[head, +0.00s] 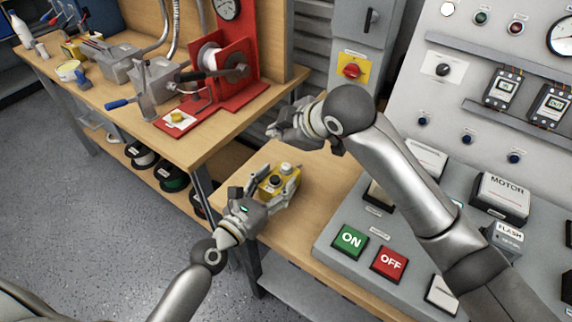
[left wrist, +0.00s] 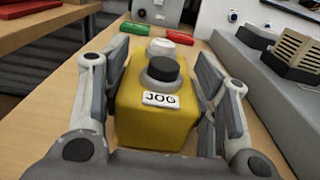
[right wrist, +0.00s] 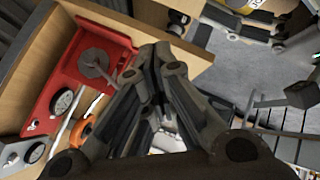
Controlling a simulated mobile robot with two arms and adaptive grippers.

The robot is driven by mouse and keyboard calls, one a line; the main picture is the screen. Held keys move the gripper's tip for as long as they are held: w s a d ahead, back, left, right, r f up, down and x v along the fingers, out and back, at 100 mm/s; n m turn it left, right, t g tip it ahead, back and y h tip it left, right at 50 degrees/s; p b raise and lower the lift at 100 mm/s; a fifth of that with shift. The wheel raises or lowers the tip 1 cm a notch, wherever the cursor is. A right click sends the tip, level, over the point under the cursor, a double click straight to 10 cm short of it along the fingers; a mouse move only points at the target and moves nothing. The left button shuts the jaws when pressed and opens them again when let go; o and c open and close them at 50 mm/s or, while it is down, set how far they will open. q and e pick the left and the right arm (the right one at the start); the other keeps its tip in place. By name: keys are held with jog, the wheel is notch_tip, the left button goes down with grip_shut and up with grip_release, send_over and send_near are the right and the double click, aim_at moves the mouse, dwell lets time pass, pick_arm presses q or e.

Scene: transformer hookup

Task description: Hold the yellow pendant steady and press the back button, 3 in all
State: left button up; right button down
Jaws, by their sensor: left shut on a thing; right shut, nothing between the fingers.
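The yellow pendant (head: 267,190) sits on the wooden bench. My left gripper (head: 279,184) is shut on it, with one finger along each side. In the left wrist view the pendant (left wrist: 155,128) shows a JOG label (left wrist: 161,99), a dark button (left wrist: 162,69) behind the label, and a white button (left wrist: 160,47) farther back. The white button (head: 285,168) is also visible from the head, and nothing touches it. My right gripper (head: 285,126) is shut and empty, above and beyond the pendant. Its closed fingers (right wrist: 153,58) fill the middle of the right wrist view.
A sloped grey console with a green ON button (head: 349,239) and a red OFF button (head: 389,263) stands right of the pendant. A red winding stand (head: 225,75) is on the long workbench at the left. A grey cabinet with a red rotary switch (head: 352,71) stands behind.

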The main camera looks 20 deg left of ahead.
aim_at(283, 168)
jog(key=shift+f, duration=3.15)
jog(key=shift+f, duration=0.1)
jog(key=shift+f, duration=0.3)
jog(key=shift+f, duration=0.5)
jog(key=shift+r, duration=3.45)
